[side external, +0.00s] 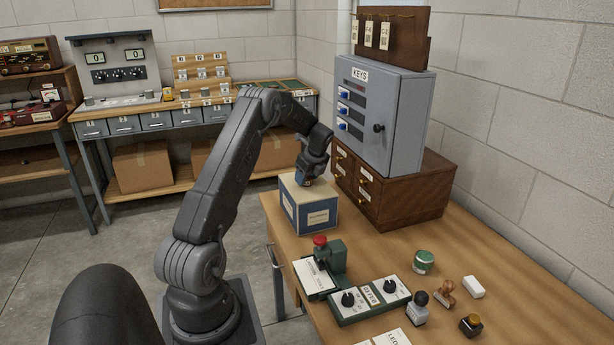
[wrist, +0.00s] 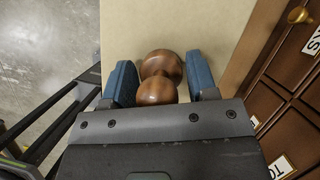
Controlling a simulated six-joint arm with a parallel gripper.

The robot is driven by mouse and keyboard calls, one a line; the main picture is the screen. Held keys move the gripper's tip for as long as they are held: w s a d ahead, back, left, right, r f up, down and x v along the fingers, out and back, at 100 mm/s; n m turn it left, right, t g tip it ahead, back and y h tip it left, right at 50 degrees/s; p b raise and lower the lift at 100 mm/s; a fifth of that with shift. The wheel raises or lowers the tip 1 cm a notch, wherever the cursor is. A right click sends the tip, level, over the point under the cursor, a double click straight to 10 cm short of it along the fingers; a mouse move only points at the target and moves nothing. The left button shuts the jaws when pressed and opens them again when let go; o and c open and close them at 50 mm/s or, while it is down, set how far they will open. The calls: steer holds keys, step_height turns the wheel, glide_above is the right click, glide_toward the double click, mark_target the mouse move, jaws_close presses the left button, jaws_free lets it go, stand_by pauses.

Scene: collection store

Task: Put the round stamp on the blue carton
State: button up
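The round stamp (wrist: 157,92) is a brown wooden piece with a ball-shaped handle and a wider round part beyond it. In the wrist view it is between the two blue fingers of my gripper (wrist: 162,80), with the carton's pale top behind it. A narrow strip of that top shows between the handle and the right finger, so the fingers look open around it. The blue carton (side external: 308,217), with a tan top, stands at the table's far-left end. In the side view my gripper (side external: 306,181) is low over its top and mostly hides the stamp.
A brown drawer cabinet (side external: 405,200) with a grey key box (side external: 382,112) on it stands close right of the carton. Nearer are a green device with a red knob (side external: 329,256), a green-and-white panel (side external: 368,299), a green tin (side external: 423,262) and several small stamps.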

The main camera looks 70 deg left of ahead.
steer(key=shift+o, duration=1.2)
steer(key=shift+r, duration=0.1)
steer(key=v, duration=1.2)
steer(key=w+d+r+n+t, duration=0.25)
steer(key=d+r, duration=0.45)
steer(key=d, duration=0.5)
steer(key=s+d+r+n+t, duration=0.1)
steer(key=s+d+r+n, duration=0.1)
steer(key=d, duration=0.6)
steer(key=s+d+r+n+t, duration=0.1)
steer(key=s+d+r+n, duration=0.15)
steer(key=d, duration=0.55)
steer(key=s+d+f+n+t+h, duration=0.1)
steer(key=s+d+n+h, duration=0.1)
steer(key=s+d, duration=0.5)
steer(key=s+d+f+n+t+h, duration=0.1)
steer(key=s+d+n, duration=0.3)
steer(key=s+d, duration=0.4)
steer(key=shift+s+d+f+n+t+h, duration=0.15)
steer(key=shift+d+f+n+t+h, duration=0.3)
steer(key=shift+d, duration=0.45)
